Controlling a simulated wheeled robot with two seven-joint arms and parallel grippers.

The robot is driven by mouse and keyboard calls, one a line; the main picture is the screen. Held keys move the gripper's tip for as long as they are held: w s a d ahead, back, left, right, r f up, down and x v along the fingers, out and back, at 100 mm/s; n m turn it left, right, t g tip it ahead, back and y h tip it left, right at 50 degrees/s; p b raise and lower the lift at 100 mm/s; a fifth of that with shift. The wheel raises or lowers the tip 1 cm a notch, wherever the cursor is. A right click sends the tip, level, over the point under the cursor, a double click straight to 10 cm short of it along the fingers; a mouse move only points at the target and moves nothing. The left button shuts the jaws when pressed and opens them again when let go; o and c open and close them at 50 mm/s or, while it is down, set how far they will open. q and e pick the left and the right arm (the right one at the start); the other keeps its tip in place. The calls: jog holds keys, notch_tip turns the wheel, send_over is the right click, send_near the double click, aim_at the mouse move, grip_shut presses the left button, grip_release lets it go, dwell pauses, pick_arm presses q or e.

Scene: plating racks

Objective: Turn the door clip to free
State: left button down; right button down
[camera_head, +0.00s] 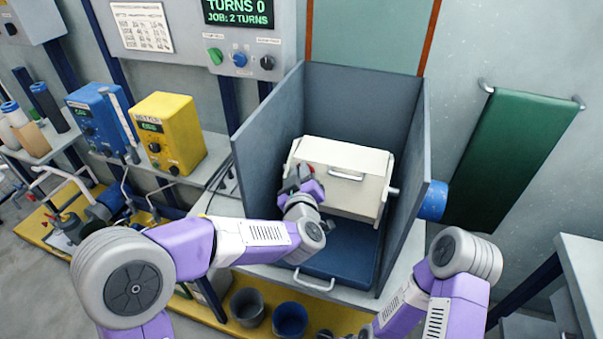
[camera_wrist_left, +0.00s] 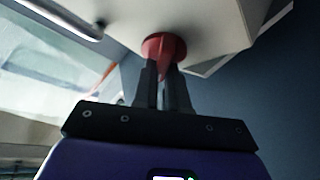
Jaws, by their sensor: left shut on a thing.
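The door clip is a small red round knob with a pointed tab (camera_wrist_left: 163,44) on the cream barrel (camera_wrist_left: 210,22), seen close in the left wrist view. In the head view the clip (camera_head: 309,169) is a red spot at the left part of the cream barrel (camera_head: 350,155). My left gripper (camera_wrist_left: 165,75) is shut on the clip, its two fingers on either side of the tab. In the head view my left gripper (camera_head: 304,180) reaches into the grey enclosure in front of the barrel.
Grey enclosure walls (camera_head: 265,125) stand on both sides of the barrel. A blue tray (camera_head: 335,258) lies below it. A panel screen (camera_head: 238,12) reads TURNS 0, JOB: 2 TURNS. Yellow (camera_head: 168,130) and blue (camera_head: 95,120) boxes stand on the left.

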pick_arm(q)
jog(key=n+g+y+p, duration=0.1)
jog(key=n, duration=0.1)
jog(key=n+y+p, duration=0.1)
jog(key=n, duration=0.2)
jog(key=shift+g, duration=0.4)
jog(key=n+g+y+p, duration=0.1)
jog(key=n+p, duration=0.2)
jog(key=shift+n+g, duration=0.3)
jog(key=shift+n, duration=0.1)
jog(key=shift+f+n+g+p, duration=0.15)
jog(key=shift+n+g+p, duration=0.35)
jog(key=shift+n+p, duration=0.45)
jog(key=shift+s+n+y, duration=0.1)
jog(key=shift+n+y, duration=0.15)
jog(key=shift+y, duration=0.05)
jog(key=c, duration=1.2)
grip_release()
jog(key=shift+o, duration=0.2)
jog(key=shift+a, duration=0.1)
